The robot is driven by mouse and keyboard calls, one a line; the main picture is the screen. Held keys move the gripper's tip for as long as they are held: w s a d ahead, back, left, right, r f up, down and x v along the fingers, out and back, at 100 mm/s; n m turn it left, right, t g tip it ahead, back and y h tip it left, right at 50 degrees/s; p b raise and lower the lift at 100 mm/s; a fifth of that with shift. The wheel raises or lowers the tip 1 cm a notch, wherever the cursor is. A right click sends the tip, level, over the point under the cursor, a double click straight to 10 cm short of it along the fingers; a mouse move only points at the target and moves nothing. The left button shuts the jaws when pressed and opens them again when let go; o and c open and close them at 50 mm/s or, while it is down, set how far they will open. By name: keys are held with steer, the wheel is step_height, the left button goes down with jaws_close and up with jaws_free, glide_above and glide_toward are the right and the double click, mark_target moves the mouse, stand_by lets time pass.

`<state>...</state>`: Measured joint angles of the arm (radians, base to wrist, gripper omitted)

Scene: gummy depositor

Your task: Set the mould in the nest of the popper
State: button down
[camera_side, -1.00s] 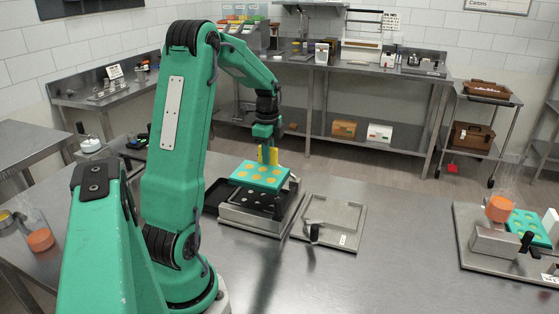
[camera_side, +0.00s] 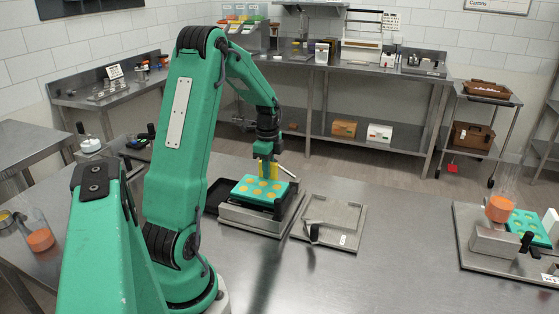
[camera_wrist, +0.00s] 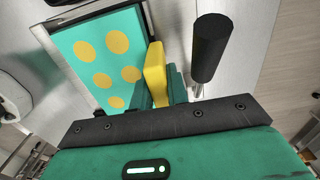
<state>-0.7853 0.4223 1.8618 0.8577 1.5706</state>
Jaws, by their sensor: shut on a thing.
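The mould (camera_side: 262,190) is a teal slab with several yellow round cavities; it also shows in the wrist view (camera_wrist: 106,61). It sits level at the popper (camera_side: 250,219), a metal base with a black upper part. Its underside is hidden, so I cannot tell whether it is fully seated in the nest. My gripper (camera_side: 266,172) is above the mould's far edge, shut on the mould's yellow tab (camera_wrist: 155,74). The popper's lever with a black grip (camera_wrist: 211,48) stands beside my gripper in the wrist view.
A flat metal plate with a raised frame (camera_side: 352,231) and a black clamp lies right of the popper. A black tray (camera_side: 216,195) is to its left. A depositor with an orange-filled hopper (camera_side: 500,207) and another teal mould (camera_side: 525,224) stand far right.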

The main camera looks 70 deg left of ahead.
steer(key=shift+f, duration=0.85)
stand_by(0.5)
steer(key=c, duration=1.3)
jaws_free()
steer(key=shift+r, duration=0.1)
steer(key=shift+r, duration=3.85)
